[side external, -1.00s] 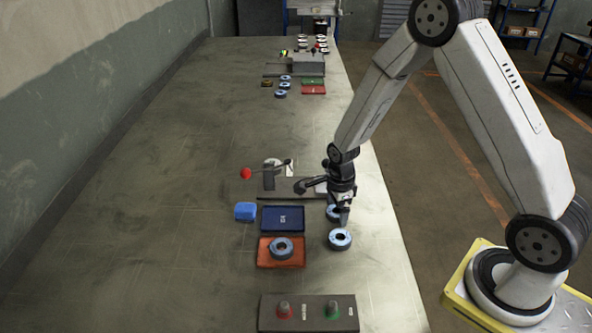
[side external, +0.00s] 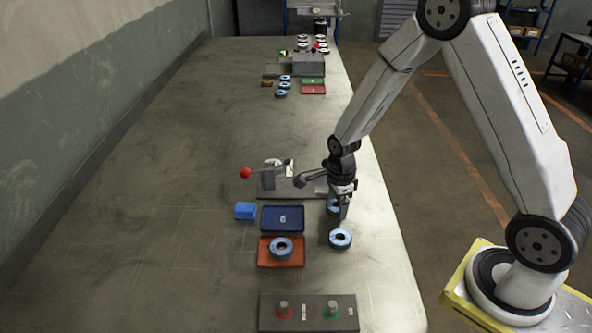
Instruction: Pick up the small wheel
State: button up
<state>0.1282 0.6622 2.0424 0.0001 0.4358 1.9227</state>
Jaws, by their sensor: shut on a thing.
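Several blue-grey flap discs with dark rims show. One wheel (side external: 332,205) is at my gripper (side external: 341,214), partly hidden behind the fingers. My gripper points down and is shut on this wheel, which appears slightly above the table. A second disc (side external: 340,238) lies flat on the table just in front of my gripper, apart from the held wheel. A third disc (side external: 281,247) lies on the orange tray (side external: 267,262) to the left. The finger contact is too small to see clearly.
An empty dark blue tray (side external: 283,218) and a blue block (side external: 245,211) are left of my gripper. A grey fixture with a red-knobbed lever (side external: 246,173) stands behind. A button box (side external: 308,313) is in front. The table's left side is clear.

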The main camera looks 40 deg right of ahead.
jog(key=s+a+r, duration=0.1)
jog(key=s+r, duration=1)
jog(key=s, duration=0.3)
jog(key=shift+a, duration=0.2)
jog(key=shift+r, duration=0.1)
dwell(0.5)
jog(key=w+d+f, duration=0.1)
jog(key=w+d, duration=0.1)
jog(key=w, duration=0.5)
jog(key=w+d+f, duration=0.2)
jog(key=w+d, duration=0.1)
jog(key=w, duration=0.5)
jog(key=w+d+f, duration=0.2)
jog(key=w, duration=0.5)
jog(key=shift+w+d+f, duration=0.1)
jog(key=shift+w+d, duration=0.1)
jog(key=shift+d, duration=0.2)
jog(key=shift+f, duration=2.25)
